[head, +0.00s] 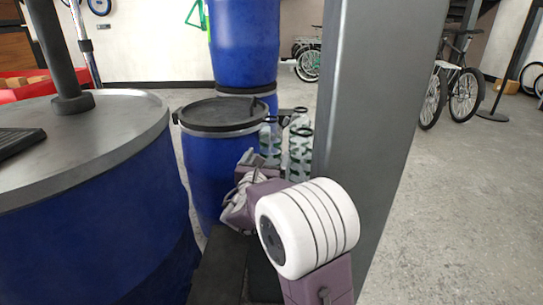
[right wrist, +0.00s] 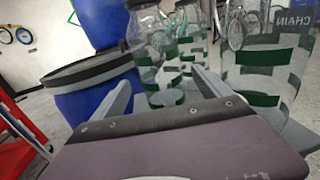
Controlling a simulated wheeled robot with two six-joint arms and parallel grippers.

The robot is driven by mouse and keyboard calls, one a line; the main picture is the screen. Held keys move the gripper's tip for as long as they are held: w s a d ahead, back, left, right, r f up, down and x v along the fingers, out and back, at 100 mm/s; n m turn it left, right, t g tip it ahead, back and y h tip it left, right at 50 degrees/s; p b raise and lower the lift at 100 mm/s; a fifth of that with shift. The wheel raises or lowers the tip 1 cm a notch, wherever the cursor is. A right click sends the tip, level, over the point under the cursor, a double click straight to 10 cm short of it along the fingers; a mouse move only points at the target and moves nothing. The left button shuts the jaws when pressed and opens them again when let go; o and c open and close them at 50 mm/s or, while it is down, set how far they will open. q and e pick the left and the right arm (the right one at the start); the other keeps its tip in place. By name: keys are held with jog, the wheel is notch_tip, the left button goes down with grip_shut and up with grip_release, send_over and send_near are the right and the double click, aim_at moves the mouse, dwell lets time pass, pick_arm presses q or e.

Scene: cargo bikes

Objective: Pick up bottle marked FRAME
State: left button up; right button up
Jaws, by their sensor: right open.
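Several clear bottles with green and grey bands stand close together beyond my right gripper. In the head view, one bottle (head: 270,140) is at the left and another (head: 300,150) stands beside the grey post. In the right wrist view, a dark-capped bottle (right wrist: 150,45) is ahead between the fingers, with another (right wrist: 190,50) behind it. A wider banded container (right wrist: 262,75) at the right bears the word CHAIN. I cannot read FRAME on any of them. My right gripper (right wrist: 160,80) is open and empty, its fingers spread before the nearest bottle. My left gripper is not in view.
A thick grey post (head: 375,120) stands right of the bottles. A lidded blue barrel (head: 215,165) is just left of them, another blue barrel (head: 245,45) behind. A large metal-topped blue drum (head: 100,115) fills the left. Open floor and bicycles (head: 460,85) lie at the right.

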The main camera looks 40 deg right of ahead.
jog(key=shift+w+d+f, duration=0.15)
jog(key=shift+w+d, duration=0.3)
jog(key=shift+d, duration=0.1)
jog(key=shift+w+d+r, duration=0.2)
jog(key=shift+w, duration=0.05)
jog(key=shift+w+d+b, duration=0.15)
jog(key=shift+d+b, duration=0.15)
jog(key=shift+b, duration=0.25)
jog(key=b+x, duration=0.2)
jog(key=x, duration=0.2)
jog(key=shift+d+r, duration=0.1)
jog(key=shift+r, duration=0.1)
jog(key=shift+w+d+r, duration=0.1)
jog(key=shift+w+d, duration=0.05)
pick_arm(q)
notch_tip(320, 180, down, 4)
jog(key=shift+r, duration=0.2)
pick_arm(e)
jog(key=c, duration=1.5)
